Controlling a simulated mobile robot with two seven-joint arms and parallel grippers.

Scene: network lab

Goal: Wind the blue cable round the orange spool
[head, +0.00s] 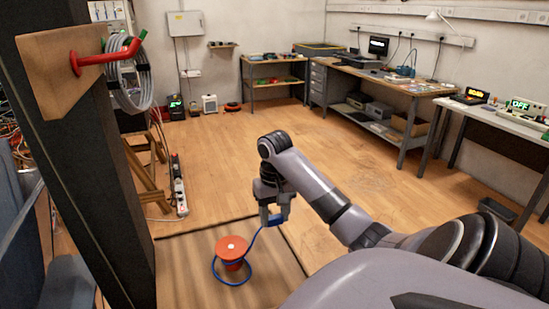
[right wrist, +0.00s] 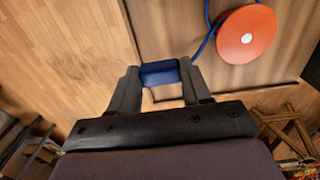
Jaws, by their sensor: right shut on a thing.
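The orange spool (head: 231,250) stands upright on a brown wooden board, with a white dot on its top. It also shows at the upper right of the right wrist view (right wrist: 246,34). The blue cable (head: 250,268) loops around the spool's lower part and rises to my right gripper (head: 272,218). My right gripper is shut on the blue cable's end (right wrist: 160,74), to the right of the spool and above the board. In the right wrist view the blue piece sits between the two fingers. My left gripper is not in view.
The brown board (head: 185,270) lies under the spool. A dark post (head: 85,170) with a red hook and grey cable coil (head: 128,75) stands at the left. A power strip (head: 179,188) lies on the floor. Workbenches (head: 375,85) line the back right. The middle floor is clear.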

